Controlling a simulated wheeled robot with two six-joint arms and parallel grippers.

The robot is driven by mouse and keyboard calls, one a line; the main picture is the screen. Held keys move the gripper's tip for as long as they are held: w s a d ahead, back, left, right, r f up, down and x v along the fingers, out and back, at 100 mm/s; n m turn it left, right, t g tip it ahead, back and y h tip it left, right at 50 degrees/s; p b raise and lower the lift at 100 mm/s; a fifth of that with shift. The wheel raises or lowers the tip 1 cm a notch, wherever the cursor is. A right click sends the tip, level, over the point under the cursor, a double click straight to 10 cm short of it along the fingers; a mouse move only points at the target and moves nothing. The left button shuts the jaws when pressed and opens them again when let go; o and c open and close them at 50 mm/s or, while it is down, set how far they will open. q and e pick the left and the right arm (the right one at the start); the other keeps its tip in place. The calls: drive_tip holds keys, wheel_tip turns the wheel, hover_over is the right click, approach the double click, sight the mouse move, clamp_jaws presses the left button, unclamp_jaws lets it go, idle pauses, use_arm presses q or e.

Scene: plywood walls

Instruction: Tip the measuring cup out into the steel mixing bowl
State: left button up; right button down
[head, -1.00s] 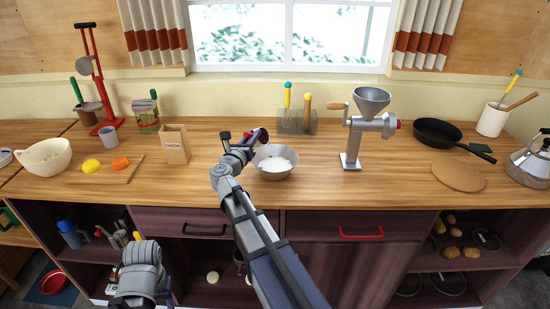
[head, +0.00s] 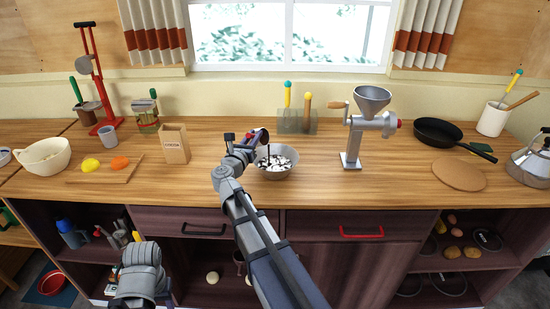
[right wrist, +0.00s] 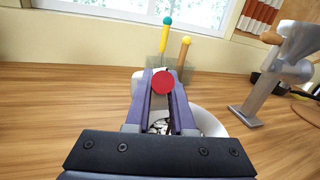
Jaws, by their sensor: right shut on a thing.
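The steel mixing bowl (head: 280,174) stands upright on the wooden counter, with white contents and dark brown pieces on top. It shows partly behind my gripper in the right wrist view (right wrist: 208,122). My right gripper (head: 262,137) is just above the bowl's left rim. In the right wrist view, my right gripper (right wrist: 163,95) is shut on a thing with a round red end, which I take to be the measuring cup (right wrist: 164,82). Most of the cup is hidden. A dark streak hangs over the bowl. Part of my left arm shows at lower left, its fingers out of view.
A cocoa box (head: 174,144) stands left of the bowl. A metal grinder (head: 352,145) stands to its right, and a block with two coloured handles (head: 296,121) behind it. A frying pan (head: 438,132) and round board (head: 458,174) are farther right. Counter in front is clear.

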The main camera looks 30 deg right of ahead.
drive_tip(key=shift+s+d+f+m+b, duration=0.2)
drive_tip(key=shift+f+m+b, duration=0.15)
drive_tip(key=shift+m+b, duration=0.15)
drive_tip(key=shift+s+d+r+m+h, duration=0.15)
drive_tip(key=shift+s+d+m, duration=0.15)
drive_tip(key=shift+s+m, duration=0.2)
drive_tip(key=shift+s+d+m+h, duration=0.15)
drive_tip(key=shift+s+d+m, duration=0.1)
drive_tip(key=shift+s+m, duration=0.2)
idle(0.6)
drive_tip(key=shift+s+d+m+h+b, duration=0.25)
drive_tip(key=shift+s+m, duration=0.15)
drive_tip(key=shift+m, duration=0.5)
drive_tip(key=shift+s+d+m+h+b, duration=0.15)
drive_tip(key=shift+s+d+m+b, duration=0.2)
drive_tip(key=shift+m, duration=0.5)
idle(1.0)
drive_tip(key=shift+s+d+m, duration=0.15)
drive_tip(key=shift+s+m, duration=0.35)
drive_tip(key=shift+m, duration=0.7)
idle(0.5)
drive_tip(key=n, duration=0.2)
drive_tip(key=w+a+n, duration=0.1)
drive_tip(key=shift+w+n+p, duration=0.25)
drive_tip(key=shift+n+p, duration=0.05)
drive_tip(key=shift+n, duration=0.1)
drive_tip(key=shift+w, duration=0.1)
